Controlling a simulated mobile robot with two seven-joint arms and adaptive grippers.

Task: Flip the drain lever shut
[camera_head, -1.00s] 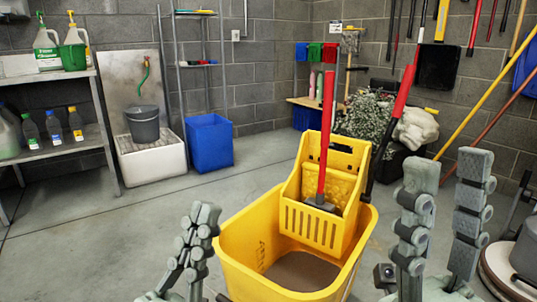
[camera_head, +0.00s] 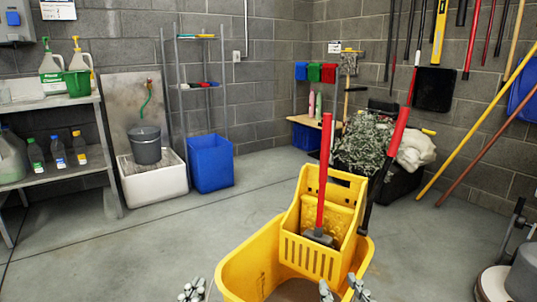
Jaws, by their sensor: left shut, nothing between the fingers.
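The yellow mop bucket (camera_head: 237,268) stands on the floor at bottom centre, its lower part cut off by the picture edge. Its yellow wringer (camera_head: 303,250) holds a red-handled tool (camera_head: 327,170) with a grey head. A red-and-black lever handle (camera_head: 385,153) rises at the wringer's right side. I cannot make out a separate drain lever. My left gripper (camera_head: 191,291) is shut and empty at the bottom edge, left of the bucket. My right gripper (camera_head: 342,291) shows only its fingertips, spread apart with nothing seen between them, in front of the bucket's right part.
A shelf with bottles (camera_head: 70,175) stands at left, beside a white sink basin (camera_head: 152,184) with a grey bucket (camera_head: 146,146). A blue bin (camera_head: 210,163) stands right of it. A round machine (camera_head: 520,272) is at lower right. The floor around the mop bucket looks clear.

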